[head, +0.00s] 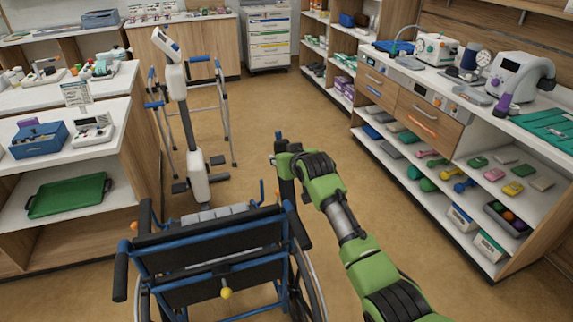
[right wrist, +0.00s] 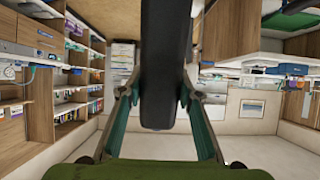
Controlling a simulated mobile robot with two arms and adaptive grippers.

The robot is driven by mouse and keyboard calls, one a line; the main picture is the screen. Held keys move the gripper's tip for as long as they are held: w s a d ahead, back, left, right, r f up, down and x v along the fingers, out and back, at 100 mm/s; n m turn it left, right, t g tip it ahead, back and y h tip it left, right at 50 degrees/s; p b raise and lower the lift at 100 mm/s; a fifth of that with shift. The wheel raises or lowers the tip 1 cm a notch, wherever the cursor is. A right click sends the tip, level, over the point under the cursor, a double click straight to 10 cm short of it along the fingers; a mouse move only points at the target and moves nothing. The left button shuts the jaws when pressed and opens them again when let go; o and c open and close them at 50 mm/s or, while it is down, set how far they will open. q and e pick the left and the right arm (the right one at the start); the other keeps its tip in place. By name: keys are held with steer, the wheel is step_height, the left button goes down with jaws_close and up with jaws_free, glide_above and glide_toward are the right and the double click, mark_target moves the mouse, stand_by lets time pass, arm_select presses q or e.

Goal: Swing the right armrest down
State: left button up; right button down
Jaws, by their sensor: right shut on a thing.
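A wheelchair (head: 205,245) with a blue frame and black backrest stands at the lower middle of the head view, seen from behind. Its right armrest (head: 287,188) is a dark padded bar on the chair's right side, partly hidden by my gripper; its exact angle is hard to tell. My right gripper (head: 281,150) is shut on the upper part of this bar. In the right wrist view the black armrest pad (right wrist: 166,70) runs between the two fingers of my right gripper (right wrist: 163,98). My left gripper is not in view.
A stand with a white column (head: 196,160) and a blue-handled walking frame (head: 226,115) stand beyond the wheelchair. Shelving with a green tray (head: 68,195) is at left. A counter with drawers (head: 428,115) runs along the right. Brown floor (head: 270,110) is clear between them.

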steer(key=shift+w+a+f+g+h+b, duration=0.1)
steer(key=shift+w+a+f+g+b, duration=0.1)
steer(key=shift+w+b, duration=0.25)
steer(key=shift+w+a+f+g+h+b, duration=0.15)
steer(key=shift+w+f+g+b, duration=0.1)
steer(key=shift+w, duration=0.4)
steer(key=shift+w+a+f+g+h+b, duration=0.1)
steer(key=shift+w+a+f+g+b, duration=0.1)
steer(key=shift+w+b, duration=0.25)
steer(key=shift+w, duration=0.1)
steer(key=c, duration=1.4)
jaws_free()
steer(key=shift+c, duration=0.2)
steer(key=shift+r, duration=0.1)
steer(key=v, duration=1.1)
steer(key=shift+s+d, duration=0.2)
steer(key=shift+s, duration=0.15)
steer(key=shift+r, duration=0.1)
